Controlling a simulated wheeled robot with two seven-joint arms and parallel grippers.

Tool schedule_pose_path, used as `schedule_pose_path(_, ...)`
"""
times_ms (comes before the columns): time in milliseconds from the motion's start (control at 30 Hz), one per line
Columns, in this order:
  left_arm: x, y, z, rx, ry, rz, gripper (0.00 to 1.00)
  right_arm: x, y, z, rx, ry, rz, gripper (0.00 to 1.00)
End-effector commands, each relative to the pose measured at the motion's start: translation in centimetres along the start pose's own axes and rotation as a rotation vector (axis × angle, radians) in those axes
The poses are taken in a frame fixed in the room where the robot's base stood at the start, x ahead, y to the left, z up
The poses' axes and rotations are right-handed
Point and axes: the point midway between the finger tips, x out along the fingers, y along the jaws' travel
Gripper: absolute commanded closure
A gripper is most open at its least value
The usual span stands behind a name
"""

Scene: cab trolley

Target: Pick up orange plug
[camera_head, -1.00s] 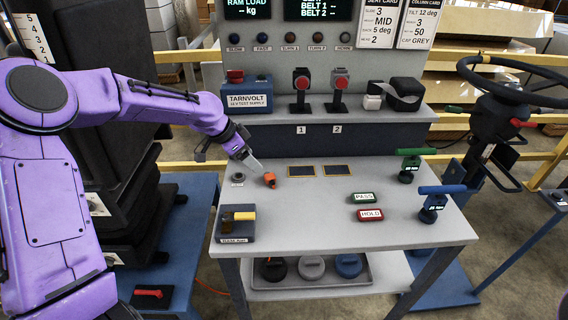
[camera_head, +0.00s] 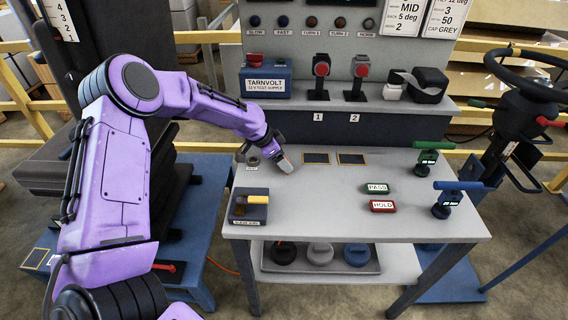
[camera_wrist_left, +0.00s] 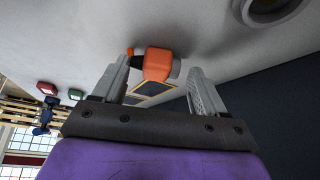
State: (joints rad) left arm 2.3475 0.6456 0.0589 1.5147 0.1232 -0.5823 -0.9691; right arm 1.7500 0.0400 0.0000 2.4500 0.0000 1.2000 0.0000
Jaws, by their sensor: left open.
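The orange plug (camera_wrist_left: 157,64) is in the left wrist view, lying on the grey table top, with a small orange-red stub on its left side and a grey end on its right. My left gripper (camera_head: 284,162) is open at the back left of the table. In the left wrist view its two fingers stand on either side of the plug, with gaps showing; I cannot tell how far the fingers reach down around it. In the head view the gripper mostly hides the plug. My right gripper is not in view.
A round grey socket (camera_head: 252,163) sits just left of my gripper. Two dark yellow-edged pads (camera_head: 316,158) lie to its right. PASS (camera_head: 376,188) and HOLD (camera_head: 383,206) blocks lie farther right. The table's front middle is clear.

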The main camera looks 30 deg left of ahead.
Motion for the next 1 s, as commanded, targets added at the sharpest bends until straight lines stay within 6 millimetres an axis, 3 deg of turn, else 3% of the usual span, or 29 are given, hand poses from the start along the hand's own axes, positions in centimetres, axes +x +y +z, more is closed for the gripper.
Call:
schedule_pose_path(33, 0.0, 0.0, 0.0, 0.000, 0.000, 0.000, 0.38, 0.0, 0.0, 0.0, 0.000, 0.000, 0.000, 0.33)
schedule_pose_path(200, 0.0, 0.0, 0.0, 0.000, 0.000, 0.000, 0.93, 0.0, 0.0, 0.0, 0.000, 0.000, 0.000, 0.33)
schedule_pose_path(267, 0.0, 0.0, 0.0, 0.000, 0.000, 0.000, 1.00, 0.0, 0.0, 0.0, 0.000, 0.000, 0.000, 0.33)
schedule_pose_path(567, -0.5, 0.0, -0.3, 0.001, 0.001, 0.000, 1.00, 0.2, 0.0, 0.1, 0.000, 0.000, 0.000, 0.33)
schedule_pose_path(733, -2.8, 0.0, -1.7, 0.002, 0.005, -0.003, 1.00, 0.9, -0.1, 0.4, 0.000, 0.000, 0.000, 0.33)
schedule_pose_path(967, -8.9, 5.3, -3.8, 0.005, 0.003, -0.003, 1.00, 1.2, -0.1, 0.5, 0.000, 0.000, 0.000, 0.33)
schedule_pose_path(1000, -9.3, 6.8, -3.6, 0.006, 0.001, 0.000, 1.00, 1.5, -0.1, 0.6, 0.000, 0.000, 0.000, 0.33)
